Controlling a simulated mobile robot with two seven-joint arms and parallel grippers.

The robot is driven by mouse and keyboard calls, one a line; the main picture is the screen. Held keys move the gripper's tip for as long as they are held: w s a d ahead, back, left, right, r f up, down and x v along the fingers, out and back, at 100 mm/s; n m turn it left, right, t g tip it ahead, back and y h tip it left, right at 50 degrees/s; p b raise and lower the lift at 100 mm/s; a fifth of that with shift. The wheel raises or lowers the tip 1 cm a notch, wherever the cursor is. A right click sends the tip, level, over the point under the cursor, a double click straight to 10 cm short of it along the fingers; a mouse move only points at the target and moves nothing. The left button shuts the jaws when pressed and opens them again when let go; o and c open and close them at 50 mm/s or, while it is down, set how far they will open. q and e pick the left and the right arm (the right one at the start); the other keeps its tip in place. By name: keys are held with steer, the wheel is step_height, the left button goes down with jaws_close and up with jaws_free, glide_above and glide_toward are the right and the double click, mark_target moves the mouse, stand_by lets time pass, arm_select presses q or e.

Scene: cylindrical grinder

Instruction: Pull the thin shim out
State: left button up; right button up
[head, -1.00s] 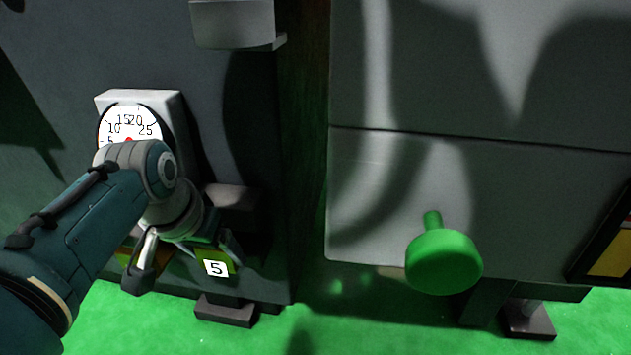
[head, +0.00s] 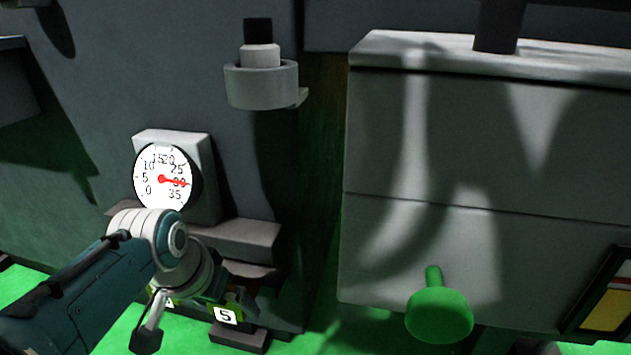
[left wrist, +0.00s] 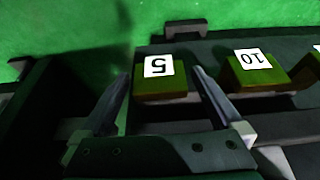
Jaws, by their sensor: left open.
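A small olive-green block with a white label "5" (head: 226,316) sits low on the machine at the left in the head view. In the left wrist view this block (left wrist: 163,88) shows upside down, between the fingers, with gaps at its sides. My left gripper (left wrist: 161,76) is open around or just in front of it; I cannot tell how deep. In the head view my left gripper (head: 195,314) partly hides the area beside the label. Another block, labelled "10" (left wrist: 256,70), stands right of it in the wrist view. My right gripper is not in view.
A round dial gauge (head: 150,190) with a red needle near 30 is above my left wrist. A grey ledge (head: 235,238) juts out beside the wrist. A green knob (head: 439,314) sticks out of the grey cabinet (head: 420,240) at the right. The floor is green.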

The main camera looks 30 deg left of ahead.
arm_select(q)
steer(key=p+v, duration=0.8)
steer(key=v, duration=0.2)
steer(key=shift+p, duration=0.4)
